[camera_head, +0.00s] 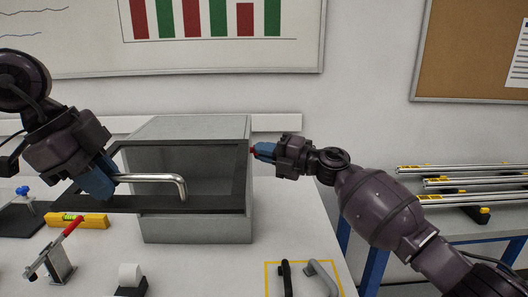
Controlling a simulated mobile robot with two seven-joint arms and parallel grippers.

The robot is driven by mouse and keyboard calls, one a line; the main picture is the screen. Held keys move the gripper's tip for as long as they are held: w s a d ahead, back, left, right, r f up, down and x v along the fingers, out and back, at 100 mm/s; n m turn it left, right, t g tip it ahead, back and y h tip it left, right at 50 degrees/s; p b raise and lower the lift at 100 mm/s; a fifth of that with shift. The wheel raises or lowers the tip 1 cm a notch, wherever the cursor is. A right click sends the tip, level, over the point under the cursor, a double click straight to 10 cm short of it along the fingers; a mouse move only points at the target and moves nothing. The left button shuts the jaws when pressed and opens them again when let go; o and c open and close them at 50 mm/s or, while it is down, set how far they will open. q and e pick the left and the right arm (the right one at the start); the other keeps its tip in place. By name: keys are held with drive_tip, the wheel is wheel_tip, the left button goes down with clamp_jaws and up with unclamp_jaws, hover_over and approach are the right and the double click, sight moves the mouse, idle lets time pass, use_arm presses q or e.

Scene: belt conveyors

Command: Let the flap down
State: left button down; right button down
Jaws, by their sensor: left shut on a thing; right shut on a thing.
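A grey box-shaped cabinet (194,228) stands on the white table. A dark-framed flap (222,204) with a see-through middle is at its front and reaches out to the left past the cabinet. A bent metal handle (160,177) is on the flap's lower bar. My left gripper (108,177) is shut on the left end of the handle. My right gripper (254,151) is shut at the cabinet's upper right front edge. A small red part shows at its fingertips; what exactly it grips is too small to tell.
A yellow level (88,221) and a red-handled clamp (58,262) lie on the table at left. A small white roll on a black holder (131,280) stands in front. Two loose handles (318,276) lie in a yellow outline. Metal rods (460,182) lie on a blue-framed rack at right.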

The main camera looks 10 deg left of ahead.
drive_tip(key=shift+s+a, duration=0.1)
drive_tip(key=shift+a, duration=0.05)
drive_tip(key=c, duration=1.3)
unclamp_jaws()
drive_tip(key=d, duration=0.4)
drive_tip(key=s+d, duration=0.1)
drive_tip(key=d, duration=0.7)
drive_tip(key=shift+s+f, duration=0.35)
